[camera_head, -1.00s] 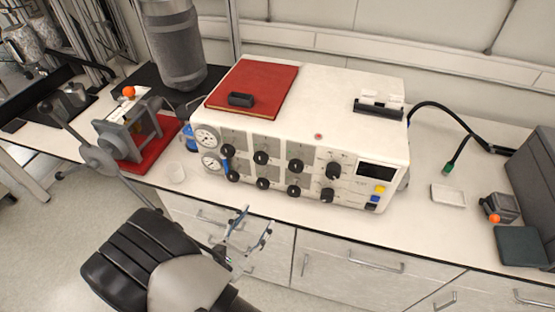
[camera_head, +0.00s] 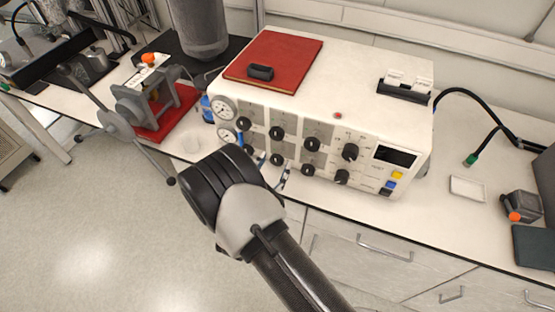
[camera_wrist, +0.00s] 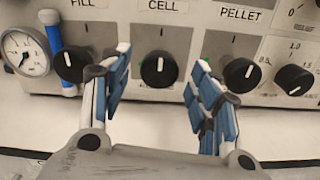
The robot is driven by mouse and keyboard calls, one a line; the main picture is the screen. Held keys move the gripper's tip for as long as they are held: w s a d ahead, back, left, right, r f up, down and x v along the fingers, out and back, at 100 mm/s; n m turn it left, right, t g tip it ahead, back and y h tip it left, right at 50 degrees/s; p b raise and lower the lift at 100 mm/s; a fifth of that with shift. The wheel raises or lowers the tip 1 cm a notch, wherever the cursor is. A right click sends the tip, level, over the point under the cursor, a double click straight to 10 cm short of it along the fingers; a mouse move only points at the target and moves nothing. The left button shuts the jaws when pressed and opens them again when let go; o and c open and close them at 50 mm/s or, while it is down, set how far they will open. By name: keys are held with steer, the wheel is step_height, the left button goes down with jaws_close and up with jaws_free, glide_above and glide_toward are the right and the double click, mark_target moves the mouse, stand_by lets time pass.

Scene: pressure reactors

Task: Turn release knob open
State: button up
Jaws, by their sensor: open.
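A white instrument box (camera_head: 370,115) has two rows of black knobs on its front. In the wrist view a knob under the label CELL (camera_wrist: 159,69) lies between my open fingers. A knob under FILL (camera_wrist: 70,66) is partly behind the left finger, and a knob under PELLET (camera_wrist: 240,75) is by the right finger.
A pressure gauge (camera_wrist: 25,53) and a blue tube (camera_wrist: 60,45) are left of the knobs. The counter front edge runs below my gripper. A red pad (camera_head: 275,58) lies on top.

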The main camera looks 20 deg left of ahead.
mark_target(276, 162)
steer(key=shift+w+d, duration=0.2)
steer(key=shift+w, duration=1.75)
steer(key=shift+c, duration=0.3)
steer(key=c, duration=1)
